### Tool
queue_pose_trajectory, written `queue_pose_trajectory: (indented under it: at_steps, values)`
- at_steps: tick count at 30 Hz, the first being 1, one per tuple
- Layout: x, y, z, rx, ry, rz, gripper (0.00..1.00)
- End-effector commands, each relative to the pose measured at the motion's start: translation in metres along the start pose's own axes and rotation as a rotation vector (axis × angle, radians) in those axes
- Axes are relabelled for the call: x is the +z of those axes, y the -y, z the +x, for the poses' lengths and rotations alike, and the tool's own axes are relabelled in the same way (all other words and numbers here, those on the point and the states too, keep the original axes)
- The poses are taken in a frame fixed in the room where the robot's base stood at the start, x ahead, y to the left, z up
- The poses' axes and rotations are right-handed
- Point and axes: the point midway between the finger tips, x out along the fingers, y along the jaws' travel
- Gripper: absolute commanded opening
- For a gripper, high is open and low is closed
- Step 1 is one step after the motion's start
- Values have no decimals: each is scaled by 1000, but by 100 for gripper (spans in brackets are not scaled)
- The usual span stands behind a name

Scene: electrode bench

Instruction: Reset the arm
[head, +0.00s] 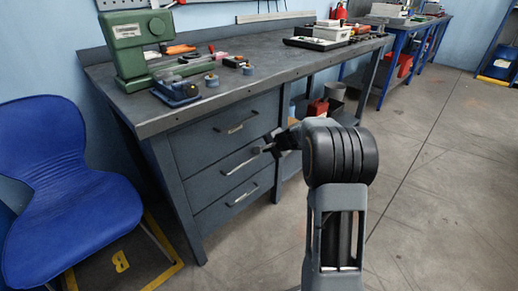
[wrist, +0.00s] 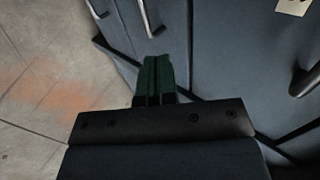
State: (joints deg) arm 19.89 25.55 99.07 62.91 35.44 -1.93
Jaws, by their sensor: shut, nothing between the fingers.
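My arm rises from the bottom of the head view and bends toward the left, in front of the workbench drawers. My gripper (head: 257,151) is at the end of it, small and partly hidden by my own arm links. In the wrist view my gripper (wrist: 158,60) shows two dark green fingers side by side, shut with nothing between them. It hangs clear of the bench, with the drawer fronts and the floor behind it.
A grey workbench (head: 230,82) with drawers (head: 228,128) carries a green machine (head: 130,45), a blue device (head: 177,90) and small tools. A blue chair (head: 60,170) stands at left. The floor (head: 440,190) at right is clear.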

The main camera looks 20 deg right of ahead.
Motion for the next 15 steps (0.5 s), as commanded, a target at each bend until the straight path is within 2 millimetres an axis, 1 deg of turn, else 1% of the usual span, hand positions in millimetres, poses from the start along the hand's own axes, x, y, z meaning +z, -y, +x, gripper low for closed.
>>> queue_pose_trajectory:
  at_steps: [1,3,6,11,14,15]
  values:
    - [0,2,-9,0,-2,0,0]
    - [0,1,-17,0,0,-1,0]
    - [1,1,-25,0,1,-1,0]
    - [2,1,-31,1,3,-2,0]
    - [8,9,-41,7,10,-23,0]
    - [14,16,-49,13,16,-43,0]
